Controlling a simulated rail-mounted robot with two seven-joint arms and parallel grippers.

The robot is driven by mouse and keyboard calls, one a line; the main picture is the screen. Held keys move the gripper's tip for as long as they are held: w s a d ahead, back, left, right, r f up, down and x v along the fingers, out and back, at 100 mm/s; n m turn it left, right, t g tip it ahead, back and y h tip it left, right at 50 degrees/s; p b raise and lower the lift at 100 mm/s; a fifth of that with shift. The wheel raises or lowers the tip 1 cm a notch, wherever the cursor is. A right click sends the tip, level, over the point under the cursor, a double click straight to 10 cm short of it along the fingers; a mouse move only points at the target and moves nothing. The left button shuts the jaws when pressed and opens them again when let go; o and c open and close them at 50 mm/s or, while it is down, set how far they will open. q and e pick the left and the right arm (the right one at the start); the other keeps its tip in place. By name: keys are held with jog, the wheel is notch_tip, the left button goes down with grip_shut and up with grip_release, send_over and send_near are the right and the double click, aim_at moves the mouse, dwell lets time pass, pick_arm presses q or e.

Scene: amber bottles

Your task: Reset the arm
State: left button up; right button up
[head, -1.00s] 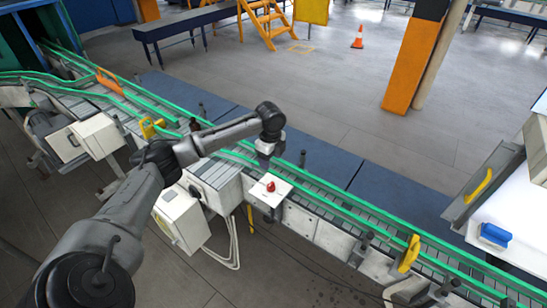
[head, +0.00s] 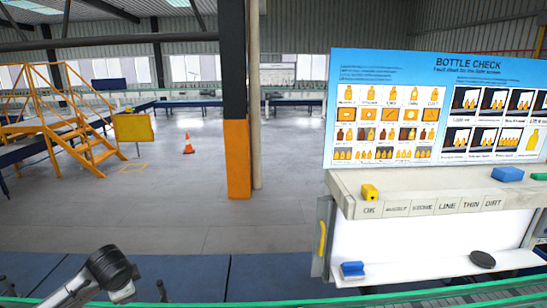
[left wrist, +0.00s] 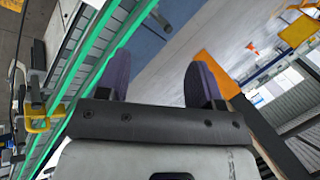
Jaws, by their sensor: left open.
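My left arm shows at the bottom left of the head view, with a dark rounded wrist joint near the green conveyor rail (head: 300,297). The fingers of my left gripper (left wrist: 166,80) show in the left wrist view as two dark purple pads set wide apart with nothing between them. The gripper is open and empty. The conveyor with its green rails (left wrist: 100,60) runs along the left of that view, with blue panels and grey floor beyond the fingers. My right gripper is in neither view.
A bottle check board (head: 435,105) stands at the right above a labelled shelf (head: 430,206). A yellow block (head: 370,192) and a blue block (head: 507,174) sit on the shelf; another blue block (head: 352,270) and a dark disc (head: 482,259) lie below. An orange-based pillar (head: 238,160) stands behind.

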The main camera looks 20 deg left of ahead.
pick_arm(q)
jog(key=w+d+r+t, duration=0.2)
jog(key=d+r+t, duration=0.2)
jog(key=d, duration=0.4)
jog(key=s+d+f+t+h+p, duration=0.1)
jog(key=s+d+t+p, duration=0.2)
jog(key=d, duration=1.1)
jog(key=s+d+f+n+g+h+p, duration=0.1)
jog(key=s+d+f, duration=0.3)
jog(key=s, duration=0.6)
jog(key=s+d+f+n+g+h+p, duration=0.1)
jog(key=s+d+f+g, duration=0.2)
jog(key=s+f, duration=0.4)
jog(key=s+d+f+n+g+h+p, duration=0.2)
jog(key=s+d+f, duration=0.3)
jog(key=s, duration=0.7)
jog(key=shift+s+f+g, duration=0.2)
jog(key=shift+s+g, duration=0.1)
jog(key=shift+g, duration=0.2)
